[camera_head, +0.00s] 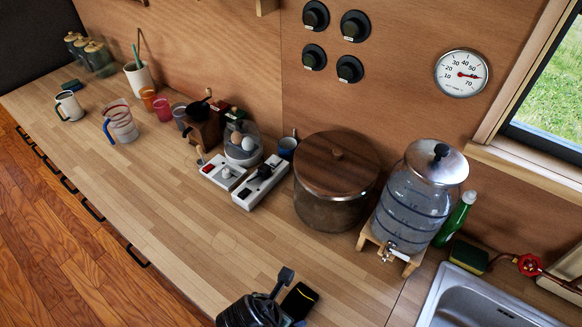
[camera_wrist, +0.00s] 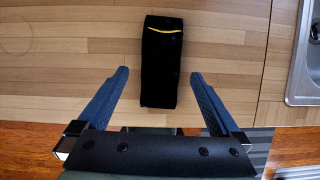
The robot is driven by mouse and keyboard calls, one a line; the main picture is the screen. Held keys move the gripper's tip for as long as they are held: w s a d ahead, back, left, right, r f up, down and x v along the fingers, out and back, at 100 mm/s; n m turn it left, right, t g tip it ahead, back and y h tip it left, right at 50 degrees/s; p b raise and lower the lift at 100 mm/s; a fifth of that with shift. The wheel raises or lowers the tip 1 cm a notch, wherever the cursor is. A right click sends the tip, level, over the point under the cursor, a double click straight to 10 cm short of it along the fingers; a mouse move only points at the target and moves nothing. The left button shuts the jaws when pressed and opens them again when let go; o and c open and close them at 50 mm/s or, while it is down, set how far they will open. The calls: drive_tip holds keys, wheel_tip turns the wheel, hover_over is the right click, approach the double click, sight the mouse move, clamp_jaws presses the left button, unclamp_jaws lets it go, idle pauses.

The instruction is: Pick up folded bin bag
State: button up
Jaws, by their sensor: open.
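The folded bin bag (camera_wrist: 160,72) is a black, upright-looking rectangular bundle with a yellow line near its far end. It lies on the wooden counter near the front edge. In the head view the bag (camera_head: 300,300) shows at the bottom, right beside my gripper (camera_head: 284,294). In the wrist view my gripper (camera_wrist: 159,88) is open, with its two blue fingers spread to the left and right of the bag's near part. Neither finger appears to touch the bag. In the head view my arm's end hides part of the counter and the fingers are only partly visible.
A sink (camera_head: 490,303) lies to the right of the bag; its edge shows in the wrist view (camera_wrist: 297,85). A water dispenser (camera_head: 415,205) and a wooden-lidded pot (camera_head: 335,205) stand behind. White switch boxes (camera_head: 262,183) are farther left. The counter (camera_head: 190,230) around the bag is clear.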

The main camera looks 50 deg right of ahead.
sight(291, 312)
drive_tip(key=shift+p+x, duration=0.5)
drive_tip(key=shift+x, duration=2.4)
drive_tip(key=shift+s+a, duration=0.15)
drive_tip(key=shift+a, duration=0.05)
drive_tip(key=shift+c, duration=0.3)
drive_tip(key=c, duration=1.1)
